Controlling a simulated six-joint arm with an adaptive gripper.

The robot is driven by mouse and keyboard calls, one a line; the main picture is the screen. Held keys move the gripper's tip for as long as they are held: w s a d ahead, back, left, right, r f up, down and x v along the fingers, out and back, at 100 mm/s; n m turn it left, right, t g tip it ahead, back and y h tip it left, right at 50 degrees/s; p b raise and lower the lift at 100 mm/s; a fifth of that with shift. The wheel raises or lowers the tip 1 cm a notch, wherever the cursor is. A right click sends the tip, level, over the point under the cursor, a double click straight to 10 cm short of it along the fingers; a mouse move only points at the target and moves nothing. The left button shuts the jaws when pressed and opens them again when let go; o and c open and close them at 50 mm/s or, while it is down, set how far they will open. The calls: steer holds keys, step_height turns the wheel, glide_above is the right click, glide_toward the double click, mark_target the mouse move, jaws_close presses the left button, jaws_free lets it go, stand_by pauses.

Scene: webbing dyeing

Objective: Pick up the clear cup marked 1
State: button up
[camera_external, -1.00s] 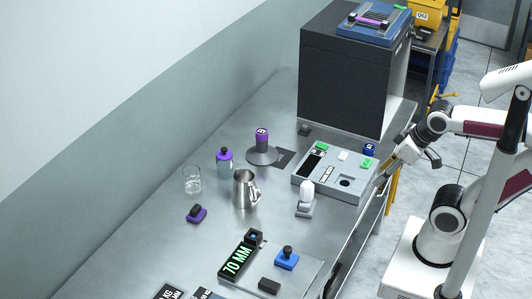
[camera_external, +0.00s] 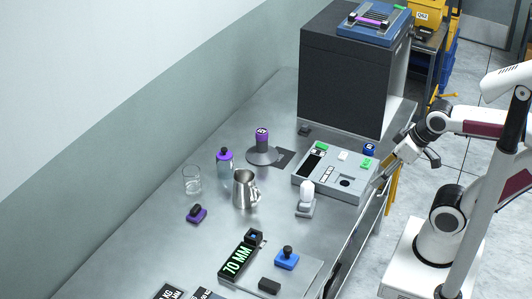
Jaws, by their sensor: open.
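A clear cup (camera_external: 192,181) stands upright on the metal table at the left, near the wall. No mark can be read on it at this size. My gripper (camera_external: 383,179) is at the right edge of the table, beside the grey control box and far to the right of the cup. It is open, and nothing shows between its small, partly unclear fingers.
A purple-capped bottle (camera_external: 224,163) and a metal pitcher (camera_external: 244,189) stand right of the cup. A purple item (camera_external: 196,213) lies in front of it. The grey control box (camera_external: 334,174) and a white-topped stand (camera_external: 306,199) lie between. A black cabinet (camera_external: 345,75) stands behind.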

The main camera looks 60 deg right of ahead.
steer(key=w+d+r+n+t+h, duration=0.1)
steer(key=w+d+t, duration=0.3)
steer(key=w, duration=1.3)
steer(key=w+d+r+t+h, duration=0.15)
steer(key=w+d, duration=0.35)
steer(key=w, duration=1.2)
steer(key=w+f+n+t+y, duration=0.1)
steer(key=w+f+n+y, duration=0.15)
steer(key=w+f, duration=0.55)
steer(key=n+y, duration=0.2)
steer(key=y, duration=0.3)
glide_toward(224, 160)
steer(key=w+d+f, duration=0.2)
steer(key=w+f, duration=0.1)
steer(key=shift+a+f+y, duration=0.1)
steer(key=shift+f+y, duration=0.25)
steer(key=shift+y, duration=0.15)
steer(key=shift+w, duration=0.1)
steer(key=shift+x, duration=1.25)
steer(key=shift+w, duration=0.1)
steer(key=shift+x, duration=2.55)
